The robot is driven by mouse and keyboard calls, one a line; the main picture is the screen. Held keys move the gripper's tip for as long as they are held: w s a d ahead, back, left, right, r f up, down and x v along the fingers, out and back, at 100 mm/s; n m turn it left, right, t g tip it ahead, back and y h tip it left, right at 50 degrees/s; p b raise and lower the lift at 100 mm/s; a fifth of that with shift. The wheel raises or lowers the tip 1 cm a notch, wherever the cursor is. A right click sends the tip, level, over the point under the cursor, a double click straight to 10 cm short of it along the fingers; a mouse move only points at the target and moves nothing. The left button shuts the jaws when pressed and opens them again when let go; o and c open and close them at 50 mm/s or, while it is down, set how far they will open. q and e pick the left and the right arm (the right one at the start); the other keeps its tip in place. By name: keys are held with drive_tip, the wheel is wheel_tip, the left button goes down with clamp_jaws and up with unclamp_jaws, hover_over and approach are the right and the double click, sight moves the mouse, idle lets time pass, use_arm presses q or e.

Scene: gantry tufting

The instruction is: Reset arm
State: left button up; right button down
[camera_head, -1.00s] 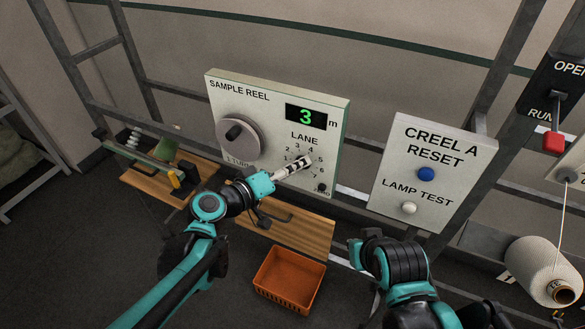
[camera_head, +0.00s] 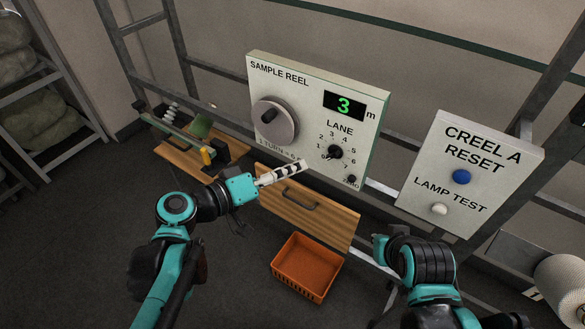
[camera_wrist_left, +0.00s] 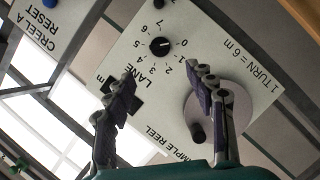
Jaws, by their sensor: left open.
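My left gripper (camera_head: 288,171) is in front of the lower part of the sample reel panel (camera_head: 368,126), near its lane dial (camera_head: 335,152), and touches nothing that I can see. In the left wrist view its two fingers (camera_wrist_left: 160,90) stand apart with nothing between them, and the panel (camera_wrist_left: 245,65) lies beyond them. The lane dial shows there too (camera_wrist_left: 159,46). The display (camera_head: 344,105) reads 3 m. My right arm comes in at the lower right; its gripper fingers are not clearly visible.
The Creel A reset panel (camera_head: 483,135) with a blue button (camera_head: 461,177) and a white button (camera_head: 439,209) is on the right.

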idle(0.3)
use_arm(q)
drive_tip(key=s+a+f+g+y+b, duration=0.1)
drive_tip(key=s+a+f+y+b, duration=0.3)
drive_tip(key=f, duration=0.6)
drive_tip(key=s+f+g+y+b, duration=0.1)
drive_tip(key=f+b, duration=0.5)
drive_tip(key=f, duration=0.3)
drive_tip(key=s+a+f+m+g+y+b, duration=0.1)
drive_tip(key=s+a+f+y+b, duration=0.3)
drive_tip(key=a+f, duration=0.5)
drive_tip(key=f+y+b, duration=0.1)
drive_tip(key=y+b, duration=0.1)
drive_tip(key=b, duration=0.1)
drive_tip(key=shift+a+f, duration=0.25)
